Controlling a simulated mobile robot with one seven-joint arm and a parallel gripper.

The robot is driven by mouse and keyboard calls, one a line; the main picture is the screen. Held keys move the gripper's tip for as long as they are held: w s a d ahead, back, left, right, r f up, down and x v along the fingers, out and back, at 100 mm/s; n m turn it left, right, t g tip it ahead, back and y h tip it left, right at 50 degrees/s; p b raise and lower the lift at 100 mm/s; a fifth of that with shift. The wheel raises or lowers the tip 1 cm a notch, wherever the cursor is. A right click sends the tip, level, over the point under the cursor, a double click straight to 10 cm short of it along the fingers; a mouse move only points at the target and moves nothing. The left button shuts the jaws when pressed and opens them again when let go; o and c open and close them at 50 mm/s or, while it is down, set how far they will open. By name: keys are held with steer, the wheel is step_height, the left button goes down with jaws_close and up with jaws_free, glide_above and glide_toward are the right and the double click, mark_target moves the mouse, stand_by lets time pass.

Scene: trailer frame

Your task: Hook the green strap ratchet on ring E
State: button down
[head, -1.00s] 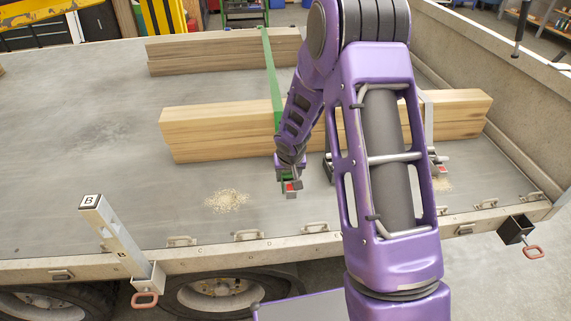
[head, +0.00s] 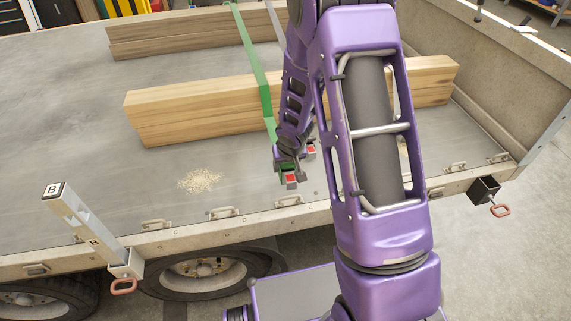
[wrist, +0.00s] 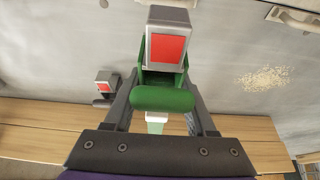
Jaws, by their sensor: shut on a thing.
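The green strap ratchet (head: 288,169), a green body with a grey, red-faced end, is held in my gripper (head: 287,157) above the trailer bed. In the wrist view the gripper's fingers are shut around its green handle (wrist: 163,99), and the grey end (wrist: 168,48) points away from the palm. The green strap (head: 253,62) runs back over the beams. Ring E (head: 290,201), a small metal ring on the near rail, seems to be just below the ratchet in the head view. The ratchet and ring look apart. Its hook is not clearly visible.
A second red-faced grey ratchet (head: 310,150) sits close by; it also shows in the wrist view (wrist: 105,84). Timber beams (head: 200,112) lie behind. A stake marked B (head: 75,215) stands on the left of the near rail. The bed around the sawdust (head: 200,181) is clear.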

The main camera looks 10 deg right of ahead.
steer(key=shift+f+b, duration=3.1)
steer(key=shift+f, duration=0.6)
steer(key=shift+c, duration=0.7)
jaws_free()
steer(key=p+v, duration=0.6)
steer(key=v, duration=1.1)
steer(key=shift+s+r+p, duration=0.15)
steer(key=shift+r+p, duration=0.05)
steer(key=shift+p, duration=0.1)
